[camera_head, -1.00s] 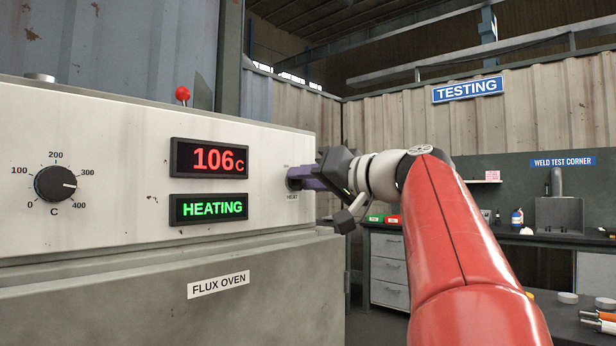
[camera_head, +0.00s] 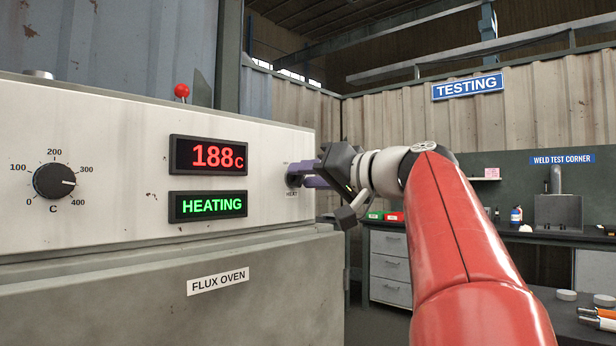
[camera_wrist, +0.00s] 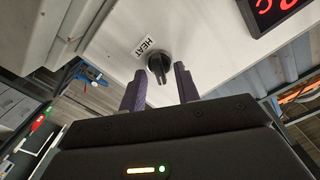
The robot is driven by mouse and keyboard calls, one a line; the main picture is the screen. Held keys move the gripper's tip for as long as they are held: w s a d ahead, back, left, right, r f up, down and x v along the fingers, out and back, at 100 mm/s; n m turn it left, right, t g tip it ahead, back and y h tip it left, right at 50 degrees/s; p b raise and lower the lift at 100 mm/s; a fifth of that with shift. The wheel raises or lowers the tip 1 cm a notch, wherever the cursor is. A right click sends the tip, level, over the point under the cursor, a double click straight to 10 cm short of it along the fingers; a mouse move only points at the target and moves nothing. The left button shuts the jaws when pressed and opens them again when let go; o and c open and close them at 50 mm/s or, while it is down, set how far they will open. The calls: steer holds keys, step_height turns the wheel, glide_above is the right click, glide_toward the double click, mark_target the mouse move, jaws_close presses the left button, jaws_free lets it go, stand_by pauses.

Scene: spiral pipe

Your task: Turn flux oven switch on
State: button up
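The flux oven (camera_head: 100,230) is a cream cabinet at the left in the head view. Its display (camera_head: 211,156) reads 188 C, and the panel below (camera_head: 208,206) reads HEATING in green. The oven switch, a black knob (camera_wrist: 159,65) beside a HEAT label (camera_wrist: 145,47), shows in the wrist view; in the head view it is mostly hidden behind my fingers. A gap shows between each finger and the knob.
A red ball-topped lever (camera_head: 182,91) stands on the oven. A workbench (camera_head: 390,262) with drawers stands behind my arm at the right.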

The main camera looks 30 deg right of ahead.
steer(key=v, duration=0.7)
steer(key=shift+s+b, duration=0.2)
steer(key=shift+b, duration=0.2)
steer(key=shift+d, duration=0.1)
